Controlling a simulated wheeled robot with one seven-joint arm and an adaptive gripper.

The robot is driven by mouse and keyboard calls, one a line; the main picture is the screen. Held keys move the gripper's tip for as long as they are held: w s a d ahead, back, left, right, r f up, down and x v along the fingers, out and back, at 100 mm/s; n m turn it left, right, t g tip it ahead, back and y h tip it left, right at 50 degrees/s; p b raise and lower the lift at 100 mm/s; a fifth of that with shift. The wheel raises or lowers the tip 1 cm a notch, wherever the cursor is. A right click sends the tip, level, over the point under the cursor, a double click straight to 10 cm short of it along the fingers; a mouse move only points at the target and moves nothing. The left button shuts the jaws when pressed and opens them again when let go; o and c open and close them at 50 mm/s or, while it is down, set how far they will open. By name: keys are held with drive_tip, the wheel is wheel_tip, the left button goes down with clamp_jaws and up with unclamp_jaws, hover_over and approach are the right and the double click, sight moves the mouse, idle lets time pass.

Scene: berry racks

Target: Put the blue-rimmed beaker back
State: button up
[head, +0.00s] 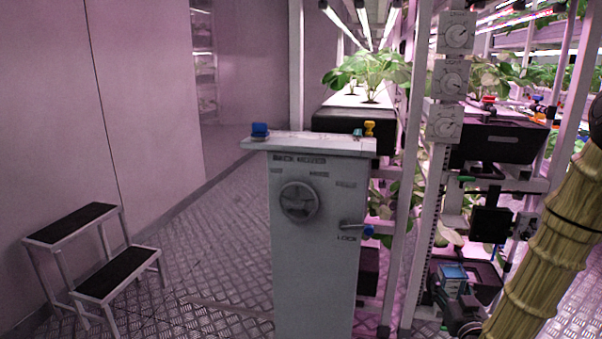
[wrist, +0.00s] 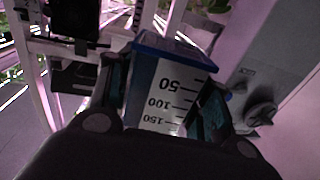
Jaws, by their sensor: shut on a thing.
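The inside of the beaker cannot be seen.
Plant racks (head: 407,200) rise behind. A step stool (head: 95,250) stands at left; floor between is open.

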drive_tip(key=w+a+f+n+y, duration=0.1)
drive_tip(key=a+f+y, duration=0.1)
drive_tip(key=a+f, duration=1.65)
drive_tip(key=s+r+p, duration=0.3)
drive_tip(key=r+p, duration=1.2)
drive_tip(key=r, duration=0.2)
drive_tip(key=s+a+r+p, duration=0.1)
drive_tip(key=s+r+p, duration=0.2)
drive_tip(key=r+p, duration=1.1)
wheel_tip(320, 180, up, 4)
drive_tip(key=shift+f+p, duration=0.1)
drive_tip(key=shift+p, duration=0.3)
drive_tip(key=shift+a, duration=0.15)
